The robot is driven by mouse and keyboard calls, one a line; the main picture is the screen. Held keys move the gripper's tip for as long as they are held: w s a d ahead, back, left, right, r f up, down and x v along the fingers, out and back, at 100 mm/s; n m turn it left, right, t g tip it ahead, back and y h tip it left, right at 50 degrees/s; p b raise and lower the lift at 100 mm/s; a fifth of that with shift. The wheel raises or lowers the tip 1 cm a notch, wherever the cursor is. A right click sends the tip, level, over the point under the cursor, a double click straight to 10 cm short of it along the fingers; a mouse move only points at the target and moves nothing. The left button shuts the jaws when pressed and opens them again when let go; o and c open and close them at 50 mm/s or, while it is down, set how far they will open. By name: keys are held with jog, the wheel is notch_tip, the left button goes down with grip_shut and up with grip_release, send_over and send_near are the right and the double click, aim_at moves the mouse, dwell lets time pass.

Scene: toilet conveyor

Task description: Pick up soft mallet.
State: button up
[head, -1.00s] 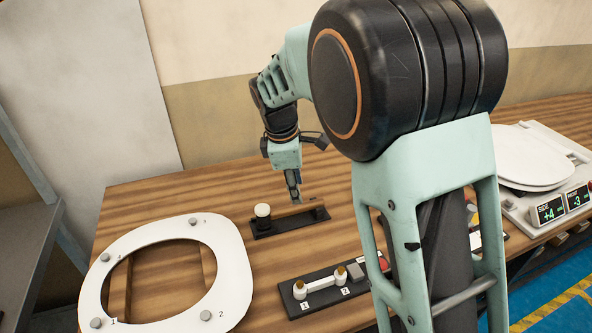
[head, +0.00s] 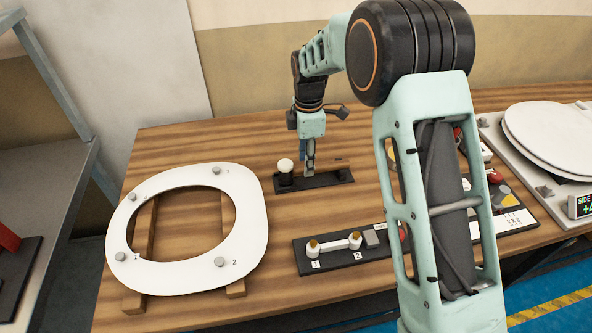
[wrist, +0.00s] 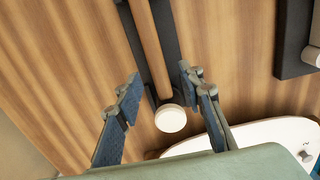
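The soft mallet has a white round head (head: 285,166) at the left end of a black holder (head: 333,180) on the wooden table. In the wrist view its white head (wrist: 171,118) shows below and its wooden handle (wrist: 152,42) runs up over the dark holder. My gripper (head: 310,172) is low over the holder, just right of the white head. In the wrist view my gripper (wrist: 160,74) is open, with one finger on each side of the handle line and nothing clamped. Contact with the handle cannot be told. My fingers hide part of the handle in the head view.
A white toilet seat ring (head: 252,205) lies on wooden supports at left. A black fixture (head: 335,262) marked 1 and 2 is in front. A scale with white lids (head: 545,128) stands at right. Bare table (head: 225,150) lies behind the seat.

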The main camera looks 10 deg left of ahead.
notch_tip(320, 180, down, 3)
jog(key=shift+f, duration=0.2)
jog(key=shift+c, duration=0.4)
jog(key=shift+w+r, duration=0.1)
grip_shut()
